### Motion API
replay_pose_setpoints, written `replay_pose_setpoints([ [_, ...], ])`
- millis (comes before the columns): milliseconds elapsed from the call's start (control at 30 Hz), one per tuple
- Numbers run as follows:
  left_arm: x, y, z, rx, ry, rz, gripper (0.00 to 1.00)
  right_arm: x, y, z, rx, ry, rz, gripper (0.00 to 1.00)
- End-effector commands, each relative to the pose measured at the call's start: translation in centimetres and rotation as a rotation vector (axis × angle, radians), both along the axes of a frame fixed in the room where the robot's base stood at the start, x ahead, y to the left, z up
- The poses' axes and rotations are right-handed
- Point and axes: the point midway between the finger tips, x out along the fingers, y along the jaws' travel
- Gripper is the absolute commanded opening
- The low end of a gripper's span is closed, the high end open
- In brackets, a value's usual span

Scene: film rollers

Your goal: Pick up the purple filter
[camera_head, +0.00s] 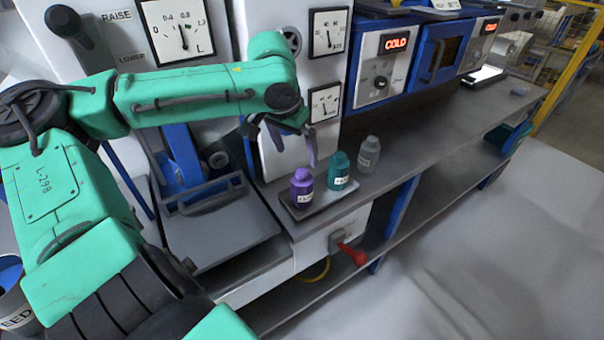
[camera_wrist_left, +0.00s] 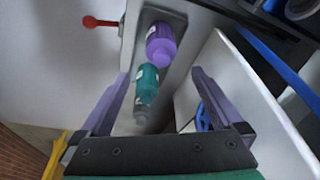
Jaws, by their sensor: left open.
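The purple filter (camera_head: 302,188) is a small purple bottle with a pale label, upright on a grey tray (camera_head: 325,200) at the counter's front edge. My left gripper (camera_head: 290,145) is open and empty, above and slightly behind the purple bottle, apart from it. In the left wrist view the purple bottle (camera_wrist_left: 161,45) lies beyond the fingertips of the open gripper (camera_wrist_left: 160,76). My right gripper is not in view.
A teal bottle (camera_head: 339,171) stands right of the purple one, and a grey bottle (camera_head: 368,155) farther right. A machine with gauges (camera_head: 327,103) rises behind. A red-handled valve (camera_head: 352,255) sticks out below the counter.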

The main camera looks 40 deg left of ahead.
Motion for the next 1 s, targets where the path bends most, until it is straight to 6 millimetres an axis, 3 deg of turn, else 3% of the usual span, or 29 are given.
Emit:
replay_pose_setpoints([
  [33,0.2,0.1,-1.4,0.000,0.007,0.000,1.00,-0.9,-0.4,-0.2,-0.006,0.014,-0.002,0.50],
  [133,0.7,0.1,-2.9,0.001,0.004,0.000,1.00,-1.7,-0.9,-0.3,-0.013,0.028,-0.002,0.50],
  [433,2.0,0.2,-7.6,0.002,0.006,0.000,1.00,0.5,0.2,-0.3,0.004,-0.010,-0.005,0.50],
  [700,2.3,0.2,-8.3,0.000,0.000,-0.001,1.00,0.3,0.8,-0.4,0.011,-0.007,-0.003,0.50],
  [733,2.3,0.2,-8.3,0.000,0.000,-0.001,0.96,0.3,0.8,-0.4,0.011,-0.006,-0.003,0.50],
  [900,2.3,0.2,-8.2,0.000,0.000,-0.001,0.31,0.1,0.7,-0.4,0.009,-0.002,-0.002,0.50],
  [1000,2.3,0.2,-8.2,0.000,0.000,-0.001,0.00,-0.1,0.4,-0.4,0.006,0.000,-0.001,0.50],
])
